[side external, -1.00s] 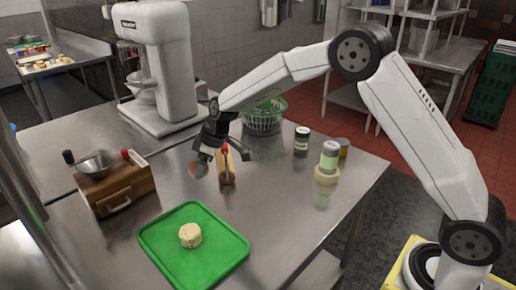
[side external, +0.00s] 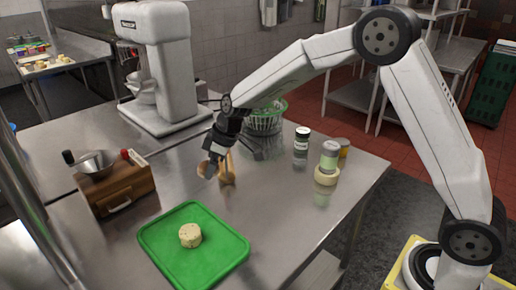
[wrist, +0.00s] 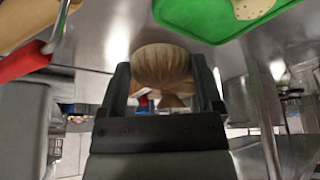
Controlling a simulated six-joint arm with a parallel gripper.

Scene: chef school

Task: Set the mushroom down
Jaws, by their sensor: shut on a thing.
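The mushroom (wrist: 162,66) has a smooth brown cap and sits between the two dark fingers of my gripper (wrist: 165,88) in the wrist view. The gripper is shut on it; the fingers hide its sides.
A pale round item (side external: 190,235) lies on the tray. A wooden box with a metal bowl (side external: 96,163) stands left, a mixer (side external: 165,60) behind. A green basket (side external: 266,117) and jars (side external: 301,140) stand right. The counter between box and tray is clear.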

